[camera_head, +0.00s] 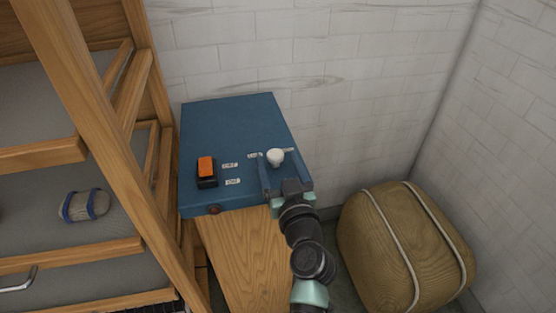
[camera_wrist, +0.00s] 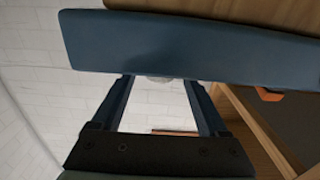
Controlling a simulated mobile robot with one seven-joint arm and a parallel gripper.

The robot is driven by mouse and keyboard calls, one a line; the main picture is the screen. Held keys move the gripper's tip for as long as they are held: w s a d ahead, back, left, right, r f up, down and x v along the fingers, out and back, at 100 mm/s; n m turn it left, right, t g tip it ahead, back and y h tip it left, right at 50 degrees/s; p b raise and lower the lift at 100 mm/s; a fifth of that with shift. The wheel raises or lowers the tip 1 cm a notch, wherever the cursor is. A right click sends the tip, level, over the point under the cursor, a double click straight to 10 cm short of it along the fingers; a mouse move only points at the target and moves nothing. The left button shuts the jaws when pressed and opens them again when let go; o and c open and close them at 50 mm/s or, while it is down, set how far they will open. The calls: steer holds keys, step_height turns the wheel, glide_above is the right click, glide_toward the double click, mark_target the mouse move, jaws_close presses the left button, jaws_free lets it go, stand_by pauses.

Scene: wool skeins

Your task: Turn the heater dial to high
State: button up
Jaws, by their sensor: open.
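The heater is a blue box (camera_head: 228,115) against the tiled wall in the head view. A pale round knob, the dial (camera_head: 275,157), stands at the right of its top face. My gripper (camera_head: 272,160) is open, with one finger on each side of the dial. I cannot tell whether either finger touches it. In the wrist view the heater's blue edge (camera_wrist: 190,45) crosses the top. A pale bit of the dial (camera_wrist: 158,79) shows between the tips of my gripper (camera_wrist: 158,85), mostly hidden by that edge. The dial's setting is not readable.
An orange switch (camera_head: 206,167) and small labels (camera_head: 232,182) sit left of the dial. A red button (camera_head: 213,209) is on the front edge. A wooden bench (camera_head: 245,255) lies below, wooden shelves (camera_head: 75,245) at left, and a strapped tan bale (camera_head: 385,250) at right.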

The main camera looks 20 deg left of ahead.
steer(key=shift+w+a, duration=0.15)
steer(key=shift+w, duration=0.05)
jaws_close()
stand_by(0.3)
